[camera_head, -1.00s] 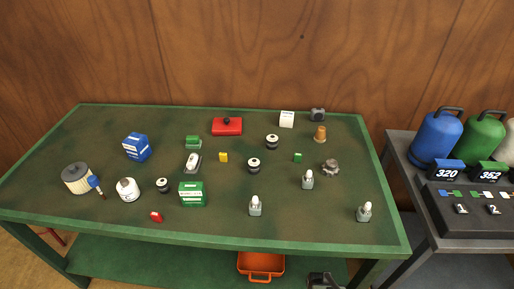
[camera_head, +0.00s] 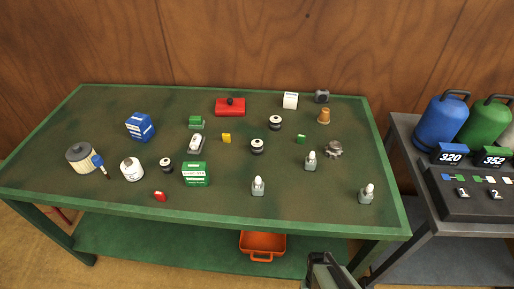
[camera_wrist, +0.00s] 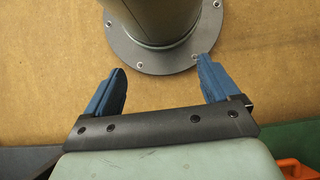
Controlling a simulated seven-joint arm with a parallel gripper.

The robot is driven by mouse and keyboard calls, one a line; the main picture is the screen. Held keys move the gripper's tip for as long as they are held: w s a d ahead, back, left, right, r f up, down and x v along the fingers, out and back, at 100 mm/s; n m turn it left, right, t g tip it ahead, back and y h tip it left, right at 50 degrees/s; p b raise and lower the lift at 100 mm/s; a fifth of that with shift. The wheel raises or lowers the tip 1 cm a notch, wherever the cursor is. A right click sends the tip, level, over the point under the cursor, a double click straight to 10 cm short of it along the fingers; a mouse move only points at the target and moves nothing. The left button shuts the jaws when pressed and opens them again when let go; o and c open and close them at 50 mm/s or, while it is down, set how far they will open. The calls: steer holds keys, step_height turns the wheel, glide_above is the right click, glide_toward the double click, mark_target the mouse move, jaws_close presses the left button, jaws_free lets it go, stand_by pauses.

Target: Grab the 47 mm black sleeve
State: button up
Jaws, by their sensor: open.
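Three small black sleeve-like rings with pale centres stand on the green table (camera_head: 215,208): one black sleeve at the back (camera_head: 275,123), one near the middle (camera_head: 257,147) and one at the front left (camera_head: 167,165). I cannot read sizes on them, so I cannot tell which is 47 mm. My gripper (camera_wrist: 161,82) shows in the wrist view with its two blue fingers apart and nothing between them. It points at the tan floor and my own round base, away from the table top. Part of my arm shows at the bottom of the head view.
Around the sleeves stand a red box (camera_head: 230,107), a green carton (camera_head: 195,175), a blue carton (camera_head: 140,127), a tan filter (camera_head: 83,158) and several grey bottles. An orange bin (camera_head: 262,245) sits on the lower shelf. A side table with gas cylinders (camera_head: 441,122) is at the right.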

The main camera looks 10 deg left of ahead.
steer(key=shift+c, duration=1.2)
